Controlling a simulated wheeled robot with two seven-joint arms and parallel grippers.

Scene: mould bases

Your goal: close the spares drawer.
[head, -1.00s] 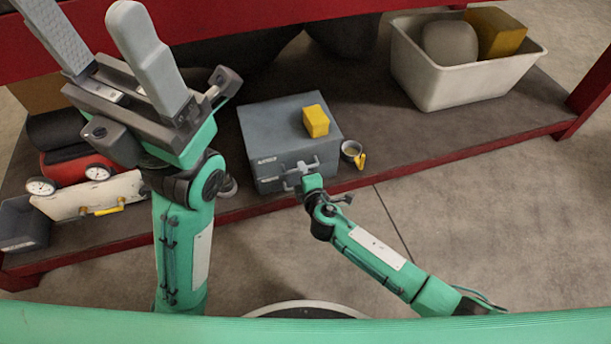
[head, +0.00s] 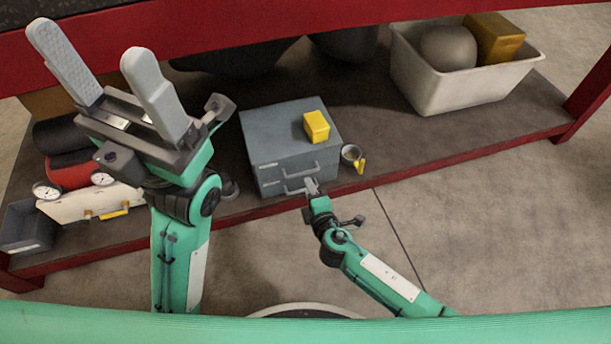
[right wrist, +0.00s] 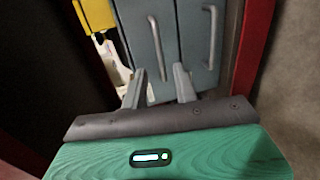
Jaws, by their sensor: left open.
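A grey drawer cabinet (head: 285,135) stands on the low shelf with two drawer fronts, each with a bar handle. The upper handle (head: 302,170) and the lower handle (head: 293,189) both show. No drawer visibly stands far out; a small gap cannot be told. I cannot read the labels. My right gripper (head: 311,184) is in front of the cabinet by the lower handle. In the right wrist view its fingers (right wrist: 159,87) are apart with nothing clearly between them, facing the drawer fronts (right wrist: 185,45). My left gripper (head: 105,62) is open and empty, raised at the left.
A yellow block (head: 317,126) lies on the cabinet. A white bin (head: 465,90) is further right. A red compressor (head: 72,170) and a grey bin (head: 27,228) are left. A red beam (head: 270,35) runs above.

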